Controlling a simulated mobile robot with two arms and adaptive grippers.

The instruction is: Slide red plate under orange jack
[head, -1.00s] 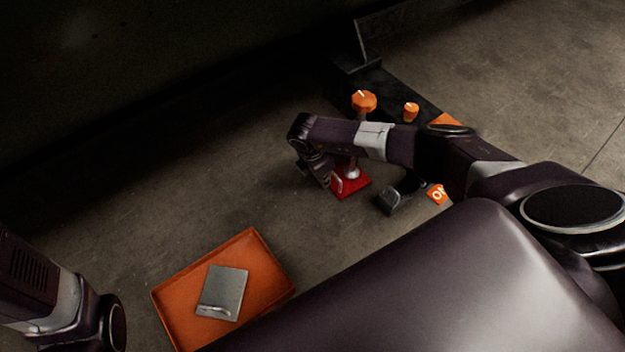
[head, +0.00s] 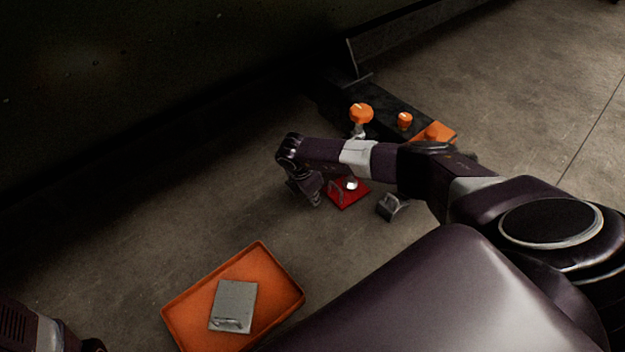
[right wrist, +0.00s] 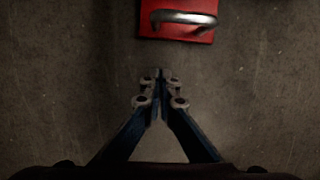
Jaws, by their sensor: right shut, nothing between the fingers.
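The red plate (head: 352,199) lies on the floor with its metal handle toward my right gripper. The orange jack (head: 360,114) stands behind my right forearm, which hides its middle. Its silver foot shows over the red plate, but I cannot tell exactly how it rests there. My right gripper (head: 314,199) is just left of the plate, apart from the handle. In the right wrist view the gripper (right wrist: 160,75) is shut and empty, with bare floor between its tips and the red plate (right wrist: 176,6). My left gripper is out of view; only part of that arm shows.
An orange tray (head: 180,312) with a grey handled plate (head: 235,303) lies at the lower left. A dark beam with an orange knob (head: 404,120) and an orange block runs behind the jack. A grey handled block (head: 391,207) sits right of the red plate.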

